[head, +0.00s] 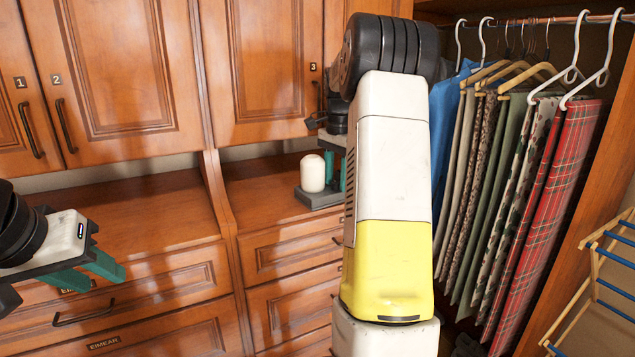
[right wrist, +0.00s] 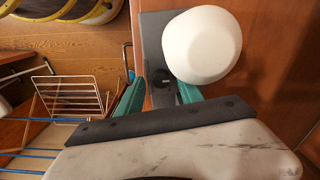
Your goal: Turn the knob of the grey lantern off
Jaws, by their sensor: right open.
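The grey lantern (head: 321,196) stands on the wooden counter, with a white rounded shade (head: 313,173) on its grey base. In the right wrist view, the lantern's grey base (right wrist: 153,42) and white shade (right wrist: 202,45) are close in front of the fingers. Its dark round knob (right wrist: 163,79) faces the gap between them. My right gripper (right wrist: 160,93) is open, with a teal finger on each side of the knob. Whether either finger touches it cannot be told. My left gripper (head: 85,273) is open and empty, in front of the drawers at far left.
Wooden cabinet doors (head: 125,70) rise behind the counter (head: 130,216), which is clear on the left. Drawers (head: 140,290) are below. Hanging trousers (head: 510,190) and a wooden rack with blue rods (head: 610,262) are at right. My right arm hides part of the middle.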

